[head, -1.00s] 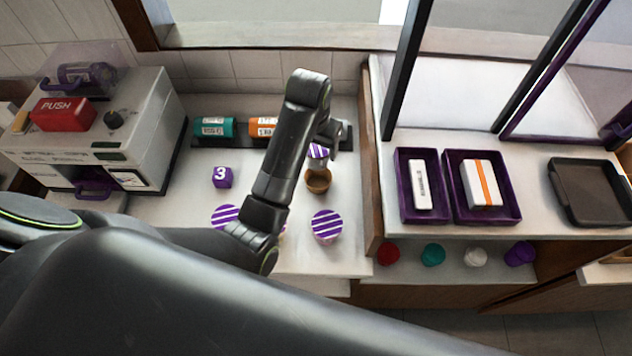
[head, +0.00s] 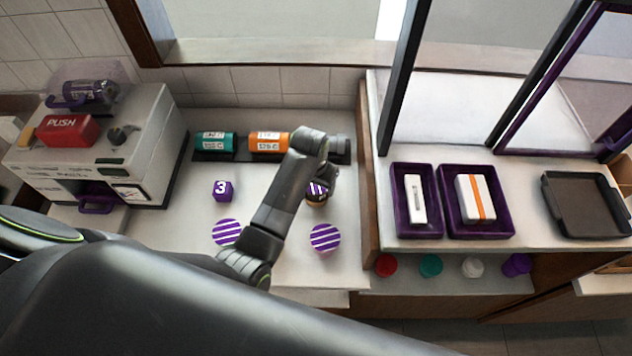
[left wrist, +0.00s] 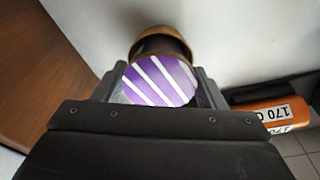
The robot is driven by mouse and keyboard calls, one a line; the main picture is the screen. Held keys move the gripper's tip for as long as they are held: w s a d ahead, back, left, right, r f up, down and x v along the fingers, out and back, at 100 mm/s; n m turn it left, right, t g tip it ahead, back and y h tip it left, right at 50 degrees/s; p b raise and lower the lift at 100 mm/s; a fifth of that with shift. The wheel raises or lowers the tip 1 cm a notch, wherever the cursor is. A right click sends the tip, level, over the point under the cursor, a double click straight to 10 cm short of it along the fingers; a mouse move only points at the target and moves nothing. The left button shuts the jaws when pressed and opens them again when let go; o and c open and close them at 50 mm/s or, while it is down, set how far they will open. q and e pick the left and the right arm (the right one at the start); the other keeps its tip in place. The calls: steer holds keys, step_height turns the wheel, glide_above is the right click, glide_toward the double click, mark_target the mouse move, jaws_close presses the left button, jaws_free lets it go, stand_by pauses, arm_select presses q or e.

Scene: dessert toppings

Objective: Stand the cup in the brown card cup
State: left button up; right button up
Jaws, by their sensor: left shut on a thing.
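The cup, with a purple and white striped top (head: 317,188), is held in my left gripper (head: 322,184). In the left wrist view its striped top (left wrist: 160,80) sits between the two fingers. The brown card cup (head: 317,203) is directly below it on the counter, mostly hidden by the held cup and gripper. In the left wrist view the brown rim (left wrist: 158,33) shows just beyond the striped top. The held cup overlaps the brown cup; I cannot tell how deep it sits. My right gripper is not in view.
Two other striped-top cups (head: 228,232) (head: 325,238) stand nearby, left and front. A purple cube marked 3 (head: 222,190) is left. Teal (head: 215,142) and orange (head: 268,142) rolls lie behind. A wooden divider (head: 368,190) rises close on the right. A machine (head: 150,130) stands far left.

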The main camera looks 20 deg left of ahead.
arm_select(q)
steer(key=shift+f, duration=0.2)
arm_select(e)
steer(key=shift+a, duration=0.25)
arm_select(q)
steer(key=o, duration=1.2)
steer(key=shift+f, duration=0.1)
steer(key=shift+c, duration=0.2)
